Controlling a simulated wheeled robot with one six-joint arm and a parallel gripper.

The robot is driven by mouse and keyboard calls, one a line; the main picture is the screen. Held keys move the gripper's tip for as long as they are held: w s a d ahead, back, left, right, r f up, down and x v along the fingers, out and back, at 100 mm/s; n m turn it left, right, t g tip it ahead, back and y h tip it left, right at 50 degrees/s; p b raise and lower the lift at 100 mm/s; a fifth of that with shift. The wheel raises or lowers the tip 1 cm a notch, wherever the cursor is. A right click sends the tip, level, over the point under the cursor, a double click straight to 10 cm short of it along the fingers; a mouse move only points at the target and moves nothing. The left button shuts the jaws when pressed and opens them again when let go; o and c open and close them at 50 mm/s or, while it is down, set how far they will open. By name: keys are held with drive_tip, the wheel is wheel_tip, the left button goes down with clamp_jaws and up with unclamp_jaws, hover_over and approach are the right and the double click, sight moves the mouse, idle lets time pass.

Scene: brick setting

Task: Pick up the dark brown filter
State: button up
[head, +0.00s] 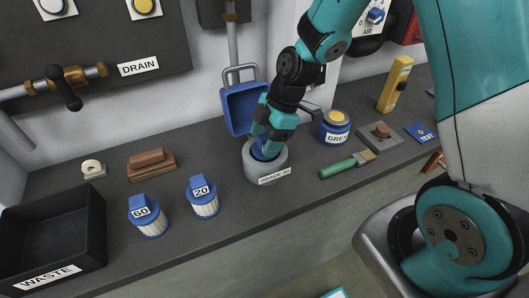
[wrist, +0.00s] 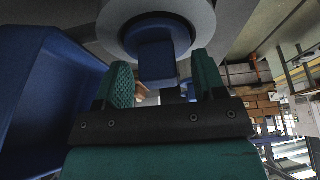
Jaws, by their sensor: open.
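A grey round housing (head: 266,172) with a partly readable grade label stands on the bench. A blue cap with a block-shaped grip (wrist: 157,60) sits inside its grey ring (wrist: 203,18); whatever is below the cap is hidden, so I see no dark brown body there. My gripper (head: 268,138) is directly above the housing. In the wrist view my gripper (wrist: 164,76) is open, its teal fingers on either side of the blue grip, with gaps showing. Two blue-capped filters with pale pleated bodies, marked 60 (head: 150,222) and 20 (head: 204,200), stand to the left.
A blue hinged lid (head: 241,108) stands open behind the housing. A grease tin (head: 334,130) and a green-handled brush (head: 342,166) are to its right. A black waste bin (head: 92,232) and brown blocks (head: 151,172) are left. The bench front is clear.

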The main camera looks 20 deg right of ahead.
drive_tip(key=shift+f, duration=0.15)
clamp_jaws()
